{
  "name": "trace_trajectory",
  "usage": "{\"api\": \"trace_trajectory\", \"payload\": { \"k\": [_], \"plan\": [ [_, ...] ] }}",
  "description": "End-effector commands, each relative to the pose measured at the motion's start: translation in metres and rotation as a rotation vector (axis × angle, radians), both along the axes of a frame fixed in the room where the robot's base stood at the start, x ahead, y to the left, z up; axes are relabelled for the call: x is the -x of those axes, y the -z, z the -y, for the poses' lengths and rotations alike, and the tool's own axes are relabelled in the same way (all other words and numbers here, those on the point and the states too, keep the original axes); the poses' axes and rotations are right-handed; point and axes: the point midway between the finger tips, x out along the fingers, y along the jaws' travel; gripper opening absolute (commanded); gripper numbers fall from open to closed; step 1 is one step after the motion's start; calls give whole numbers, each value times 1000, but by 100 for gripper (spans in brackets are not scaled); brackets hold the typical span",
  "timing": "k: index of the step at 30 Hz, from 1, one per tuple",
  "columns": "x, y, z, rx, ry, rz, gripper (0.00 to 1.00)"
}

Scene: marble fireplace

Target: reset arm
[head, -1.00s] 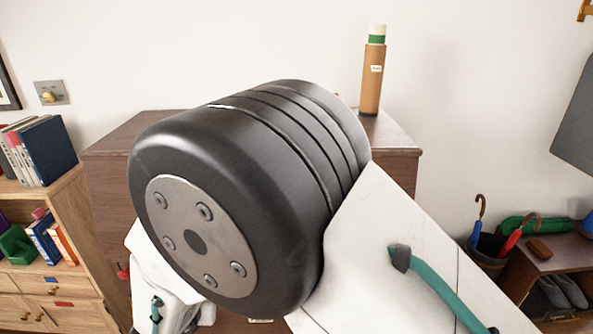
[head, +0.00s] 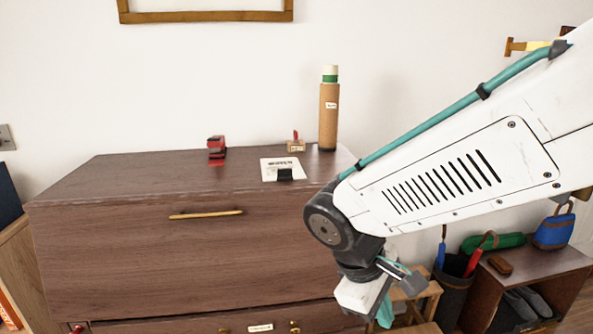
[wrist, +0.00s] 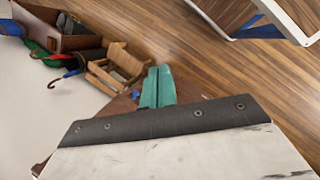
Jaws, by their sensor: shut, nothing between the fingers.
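My arm reaches in from the right of the head view and bends down at a dark wrist joint in front of the dresser's right side. My gripper (wrist: 158,86) shows in the wrist view as two teal fingers lying together, with nothing between them. In the head view only a bit of the teal fingers (head: 385,312) shows below the white wrist housing. The gripper hangs low, beside the dresser's front and near a small wooden stool (head: 418,298), apart from the things on the dresser top.
The brown dresser (head: 150,250) carries a red stapler (head: 216,148), a paper (head: 280,168) with a black clip, a stamp (head: 296,144) and a cardboard tube (head: 328,115). An umbrella bin (head: 452,290) and a shoe bench (head: 535,268) stand at the right. Wooden floor (wrist: 215,70) is open.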

Motion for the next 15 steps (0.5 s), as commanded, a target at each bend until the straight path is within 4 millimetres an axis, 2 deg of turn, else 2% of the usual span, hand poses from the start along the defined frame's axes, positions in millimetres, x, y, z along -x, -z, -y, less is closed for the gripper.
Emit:
{"api": "trace_trajectory", "payload": {
  "k": [1,6,12,15],
  "plan": [
    [12,-11,18,-46,106,12,0],
    [54,-37,58,-193,413,41,0],
    [92,-59,91,-354,678,130,0],
    [101,-69,105,-397,755,203,0]
  ]
}}
